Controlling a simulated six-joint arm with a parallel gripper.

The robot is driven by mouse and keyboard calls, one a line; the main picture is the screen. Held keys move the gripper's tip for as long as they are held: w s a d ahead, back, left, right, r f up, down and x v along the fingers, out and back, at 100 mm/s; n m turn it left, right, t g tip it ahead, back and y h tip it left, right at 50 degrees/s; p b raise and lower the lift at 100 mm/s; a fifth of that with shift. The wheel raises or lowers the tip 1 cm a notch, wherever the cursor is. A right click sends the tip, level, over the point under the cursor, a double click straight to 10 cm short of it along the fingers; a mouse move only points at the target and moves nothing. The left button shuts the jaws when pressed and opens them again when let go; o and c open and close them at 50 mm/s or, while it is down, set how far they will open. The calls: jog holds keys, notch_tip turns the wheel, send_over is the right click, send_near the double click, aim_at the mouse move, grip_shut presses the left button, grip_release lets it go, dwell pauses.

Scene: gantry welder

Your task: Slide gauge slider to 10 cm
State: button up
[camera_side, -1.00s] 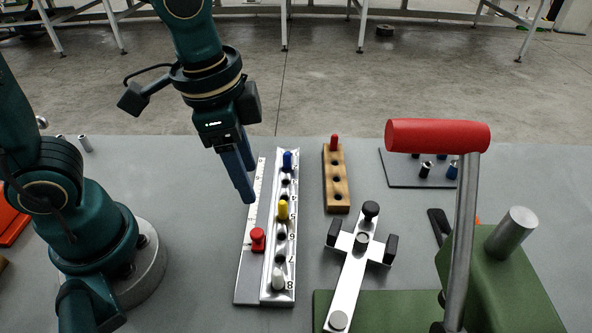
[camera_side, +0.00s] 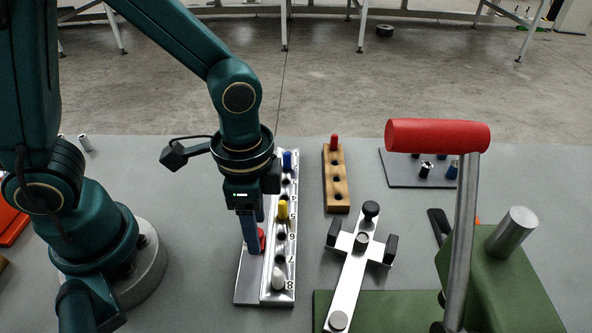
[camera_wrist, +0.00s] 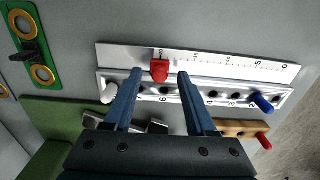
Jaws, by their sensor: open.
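The red gauge slider (camera_wrist: 160,70) sits on a pale ruler strip (camera_wrist: 225,60), toward the left part of the strip in the wrist view. The 5 and 0 marks lie to its right; the mark beside the slider is too small to read surely. In the side view the slider (camera_side: 262,237) is partly hidden behind a finger. My gripper (camera_wrist: 160,74) is open, with one blue finger on each side of the slider and a gap to each. In the side view my gripper (camera_side: 256,240) is down at the ruler.
A numbered metal rail (camera_side: 279,255) with white, yellow and blue pegs runs right alongside the ruler. A wooden block (camera_side: 337,190) with a red peg, a metal cross-shaped clamp (camera_side: 352,270) and a red-handled lever (camera_side: 437,136) stand further right.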

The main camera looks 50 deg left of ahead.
grip_shut()
dwell(1.4)
